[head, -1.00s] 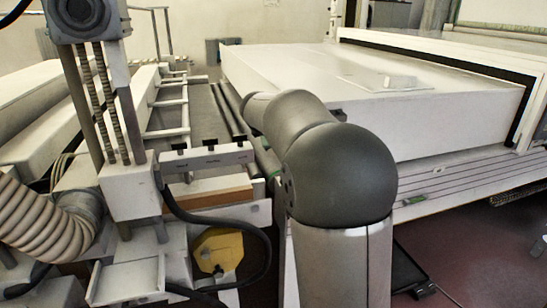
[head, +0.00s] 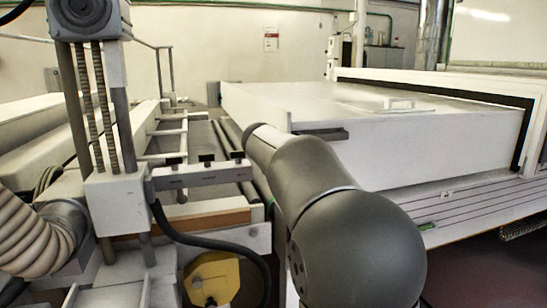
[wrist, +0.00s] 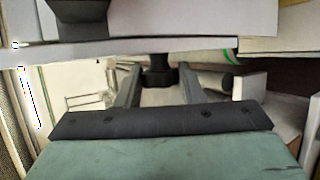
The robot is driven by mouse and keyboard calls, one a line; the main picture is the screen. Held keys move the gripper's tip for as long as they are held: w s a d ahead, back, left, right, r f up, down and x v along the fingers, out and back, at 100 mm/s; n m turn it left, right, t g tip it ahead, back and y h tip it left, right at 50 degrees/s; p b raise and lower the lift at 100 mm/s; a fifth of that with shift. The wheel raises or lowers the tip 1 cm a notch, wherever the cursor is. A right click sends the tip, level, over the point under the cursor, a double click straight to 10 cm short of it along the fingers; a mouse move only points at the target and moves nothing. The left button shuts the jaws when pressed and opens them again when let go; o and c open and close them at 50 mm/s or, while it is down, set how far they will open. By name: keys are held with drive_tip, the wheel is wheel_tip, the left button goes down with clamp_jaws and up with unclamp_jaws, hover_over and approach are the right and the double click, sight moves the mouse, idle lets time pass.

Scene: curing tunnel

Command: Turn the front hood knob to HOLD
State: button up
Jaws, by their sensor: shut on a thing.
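The white hood (head: 420,150) is the big box at the centre right of the head view. In the wrist view, a small black knob (wrist: 159,77) sits below the edge of a pale panel (wrist: 150,50). My gripper (wrist: 158,80) has one finger on each side of this knob and is shut on it. The knob's pointer and any HOLD mark cannot be made out. My gripper is hidden in the head view behind my dark grey arm. A second dark block (wrist: 80,14) shows at the upper left of the wrist view.
A dark bar (head: 322,134) juts from the hood's near left corner in the head view. A roller frame (head: 200,140) runs left of the hood. A white machine with a ribbed hose (head: 35,235) and a yellow part (head: 213,278) stands at the left.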

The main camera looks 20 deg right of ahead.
drive_tip(key=o, duration=1)
drive_tip(key=v, duration=1.7)
drive_tip(key=shift+s+a+p, duration=0.1)
drive_tip(key=shift+a+p, duration=0.1)
drive_tip(key=shift+p, duration=0.2)
